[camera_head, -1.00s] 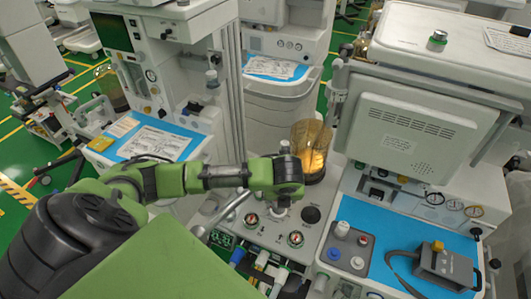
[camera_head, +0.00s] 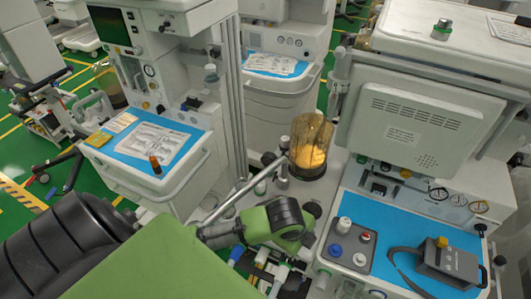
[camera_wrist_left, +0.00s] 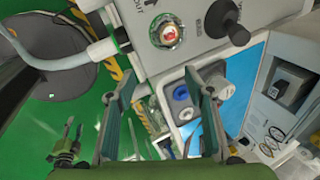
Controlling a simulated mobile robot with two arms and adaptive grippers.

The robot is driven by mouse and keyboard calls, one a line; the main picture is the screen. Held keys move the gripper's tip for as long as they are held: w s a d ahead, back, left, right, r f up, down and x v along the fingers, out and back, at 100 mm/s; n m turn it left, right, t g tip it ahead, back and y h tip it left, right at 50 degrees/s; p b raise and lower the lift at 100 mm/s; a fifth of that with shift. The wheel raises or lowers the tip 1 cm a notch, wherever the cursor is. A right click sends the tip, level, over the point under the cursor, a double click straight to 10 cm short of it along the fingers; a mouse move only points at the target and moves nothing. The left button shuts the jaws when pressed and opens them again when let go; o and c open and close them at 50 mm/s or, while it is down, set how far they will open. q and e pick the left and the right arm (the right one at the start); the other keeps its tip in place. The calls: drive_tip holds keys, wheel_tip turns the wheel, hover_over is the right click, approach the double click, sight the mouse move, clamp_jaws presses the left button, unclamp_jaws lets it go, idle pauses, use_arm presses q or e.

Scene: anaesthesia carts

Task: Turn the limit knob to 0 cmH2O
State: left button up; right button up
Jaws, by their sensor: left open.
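My left gripper (camera_wrist_left: 158,95) is open in the left wrist view, with its two fingers apart and nothing between them held. In the head view my left arm covers part of the cart's panel, and the fingers are hidden. The white knob (camera_head: 344,225) also shows in the head view. A black knob (camera_wrist_left: 228,20) and a red-centred round dial (camera_wrist_left: 165,35) are on the panel. No readable label shows which is the limit knob.
An amber bellows canister (camera_head: 311,147) stands behind my arm. A blue work surface (camera_head: 395,228) holds a grey device (camera_head: 447,265) with a yellow top. A white monitor housing (camera_head: 400,125) rises on the right. Another cart (camera_head: 160,185) stands at the left.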

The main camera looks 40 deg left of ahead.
sight(280, 279)
use_arm(q)
drive_tip(key=s+f+n, duration=0.3)
drive_tip(key=n, duration=0.1)
drive_tip(key=s+f+n+b, duration=0.1)
drive_tip(key=s+f+n, duration=0.2)
drive_tip(key=n, duration=0.1)
drive_tip(key=s+f+n+b, duration=0.1)
drive_tip(key=s+f+n, duration=0.2)
drive_tip(key=f+n, duration=0.1)
drive_tip(key=shift+s+a, duration=0.1)
drive_tip(key=shift+a, duration=0.3)
drive_tip(key=s+a+f+n+g+b, duration=0.1)
drive_tip(key=s+f+n+b, duration=0.2)
drive_tip(key=f, duration=0.7)
drive_tip(key=shift+s+a+f, duration=0.2)
drive_tip(key=shift+s+a, duration=0.2)
drive_tip(key=shift+s, duration=0.05)
drive_tip(key=shift+f, duration=0.1)
